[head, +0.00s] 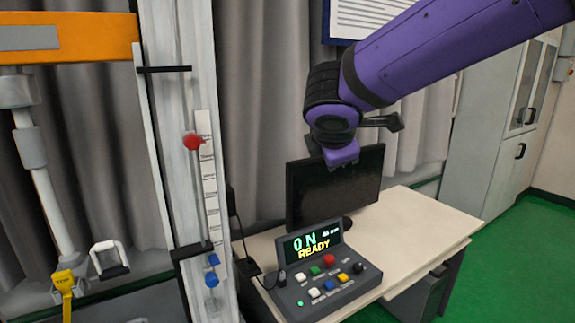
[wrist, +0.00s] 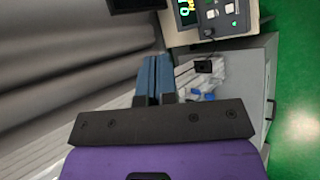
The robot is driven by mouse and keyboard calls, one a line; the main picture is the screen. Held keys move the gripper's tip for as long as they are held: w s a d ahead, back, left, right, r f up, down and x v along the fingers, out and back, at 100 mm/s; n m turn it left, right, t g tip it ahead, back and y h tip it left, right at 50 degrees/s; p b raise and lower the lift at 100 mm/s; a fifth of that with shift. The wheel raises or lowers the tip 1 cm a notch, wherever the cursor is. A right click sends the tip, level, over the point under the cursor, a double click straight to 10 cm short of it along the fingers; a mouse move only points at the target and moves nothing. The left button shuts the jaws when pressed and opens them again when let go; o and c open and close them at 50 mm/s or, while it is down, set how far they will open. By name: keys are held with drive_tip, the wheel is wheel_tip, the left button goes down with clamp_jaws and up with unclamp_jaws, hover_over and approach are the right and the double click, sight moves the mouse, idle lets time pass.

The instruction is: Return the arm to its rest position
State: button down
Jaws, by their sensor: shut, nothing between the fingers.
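My purple arm reaches in from the upper right in the head view. Its end, my gripper (head: 341,156), hangs in front of the dark monitor and above the control box, touching neither as far as I can tell. In the wrist view my gripper (wrist: 155,68) shows its two blue-grey fingers side by side, shut with nothing between them. The control box (head: 318,288) stands on the desk, its screen lit with "ON" and "READY". It also shows at the top of the wrist view (wrist: 222,17).
The drop tower (head: 175,110) stands left, with a red knob (head: 193,142) and a blue knob (head: 212,280) on it. The monitor (head: 300,190) stands on the desk (head: 425,228). A grey cabinet (head: 490,130) stands at right. Green floor (head: 520,260) is clear there.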

drive_tip(key=s+d+m+g, duration=0.2)
drive_tip(key=s+d+m, duration=0.4)
drive_tip(key=d, duration=0.3)
drive_tip(key=s+d+m+g, duration=0.1)
drive_tip(key=s+d+m, duration=0.4)
drive_tip(key=d, duration=0.4)
drive_tip(key=s+d+f+m+g+y, duration=0.1)
drive_tip(key=s+d+f+m+y, duration=0.1)
drive_tip(key=s+m, duration=0.7)
drive_tip(key=s+d, duration=0.1)
drive_tip(key=s, duration=0.3)
drive_tip(key=shift+d+m, duration=0.3)
